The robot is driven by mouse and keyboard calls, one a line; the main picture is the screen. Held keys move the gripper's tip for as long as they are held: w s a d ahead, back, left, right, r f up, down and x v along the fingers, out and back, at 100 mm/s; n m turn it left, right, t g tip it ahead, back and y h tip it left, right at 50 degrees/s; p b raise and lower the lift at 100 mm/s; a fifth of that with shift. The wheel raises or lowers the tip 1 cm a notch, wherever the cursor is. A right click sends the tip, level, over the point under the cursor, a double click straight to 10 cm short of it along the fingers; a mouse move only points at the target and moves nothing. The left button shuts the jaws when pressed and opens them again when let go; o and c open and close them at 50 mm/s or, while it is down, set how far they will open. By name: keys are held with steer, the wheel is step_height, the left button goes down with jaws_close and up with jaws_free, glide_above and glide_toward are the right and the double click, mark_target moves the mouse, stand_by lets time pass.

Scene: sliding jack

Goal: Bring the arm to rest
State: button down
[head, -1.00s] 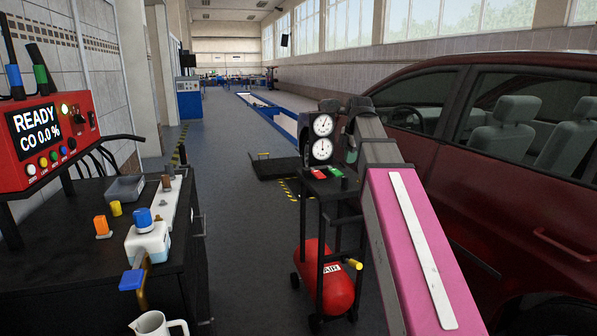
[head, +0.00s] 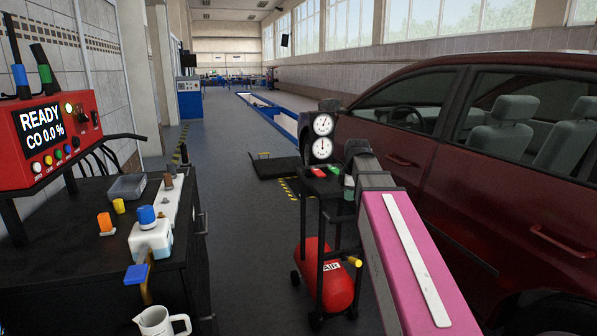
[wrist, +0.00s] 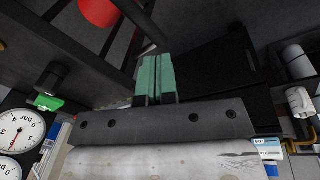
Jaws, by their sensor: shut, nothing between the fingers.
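My arm reaches forward in the head view, with a pink link and a dark end beside the gauge cart. My gripper (wrist: 154,78) shows in the wrist view as two green fingers pressed together, with nothing between them. In the head view the gripper is small and mostly hidden beside the cart, near its top. It is not touching anything that I can make out.
The gauge cart (head: 318,190) with its red air tank (head: 330,285) stands close to my arm. A dark red car (head: 430,190) fills the right side. A black bench (head: 90,270) with a red analyser (head: 45,140) stands at the left.

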steer(key=s+f+m, duration=0.5)
steer(key=f, duration=0.5)
steer(key=s+f+m+g, duration=0.1)
steer(key=s+f+m, duration=0.4)
steer(key=f, duration=0.5)
steer(key=s+f+m, duration=0.5)
steer(key=s+f, duration=0.1)
steer(key=f, duration=0.4)
steer(key=shift+s+d+m+g+h, duration=0.2)
steer(key=shift+d+m+g+h, duration=0.1)
steer(key=shift+d+m+g, duration=0.1)
